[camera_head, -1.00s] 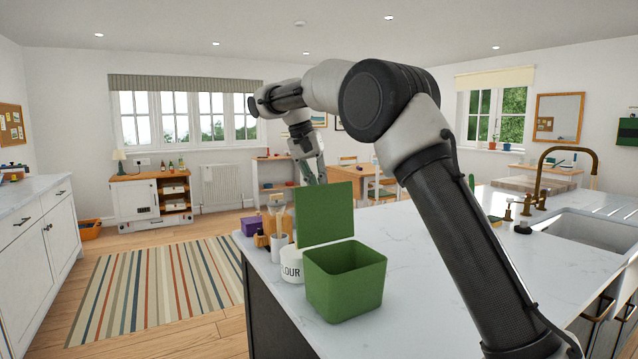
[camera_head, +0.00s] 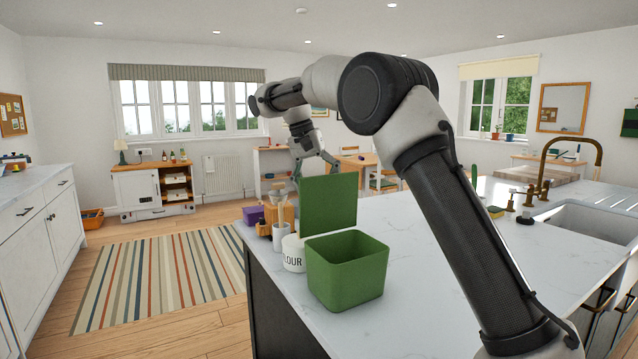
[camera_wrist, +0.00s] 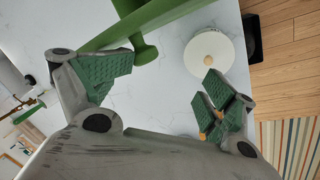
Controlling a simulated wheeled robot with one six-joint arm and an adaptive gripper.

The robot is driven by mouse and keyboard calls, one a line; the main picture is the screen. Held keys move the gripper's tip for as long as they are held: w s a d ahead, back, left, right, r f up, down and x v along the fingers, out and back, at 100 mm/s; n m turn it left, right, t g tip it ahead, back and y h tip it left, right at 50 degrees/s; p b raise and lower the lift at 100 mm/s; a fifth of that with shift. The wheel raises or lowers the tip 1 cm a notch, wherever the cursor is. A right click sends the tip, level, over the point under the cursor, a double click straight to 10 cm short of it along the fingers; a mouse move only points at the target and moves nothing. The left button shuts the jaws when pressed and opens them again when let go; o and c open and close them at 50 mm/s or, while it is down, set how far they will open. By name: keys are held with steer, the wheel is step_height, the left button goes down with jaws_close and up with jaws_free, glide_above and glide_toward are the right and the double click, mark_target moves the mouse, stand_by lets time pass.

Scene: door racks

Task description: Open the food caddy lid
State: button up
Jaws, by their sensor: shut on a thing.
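The green food caddy (camera_head: 345,275) stands on the pale island worktop, its inside exposed. Its green lid (camera_head: 328,204) stands upright at the caddy's back edge. My gripper (camera_head: 318,165) is behind and above the lid. Whether that finger touches the lid or knob is unclear.
A white flour jar (camera_head: 293,253) stands close beside the caddy, with a utensil pot (camera_head: 279,237) and a purple box (camera_head: 253,215) behind it. The jar's round top (camera_wrist: 208,54) shows in the wrist view. The worktop right of the caddy is clear towards the sink (camera_head: 592,222).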

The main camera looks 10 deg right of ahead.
steer(key=v, duration=0.6)
steer(key=shift+a+r, duration=0.2)
steer(key=shift+r, duration=0.1)
steer(key=c, duration=0.5)
steer(key=shift+r, duration=0.4)
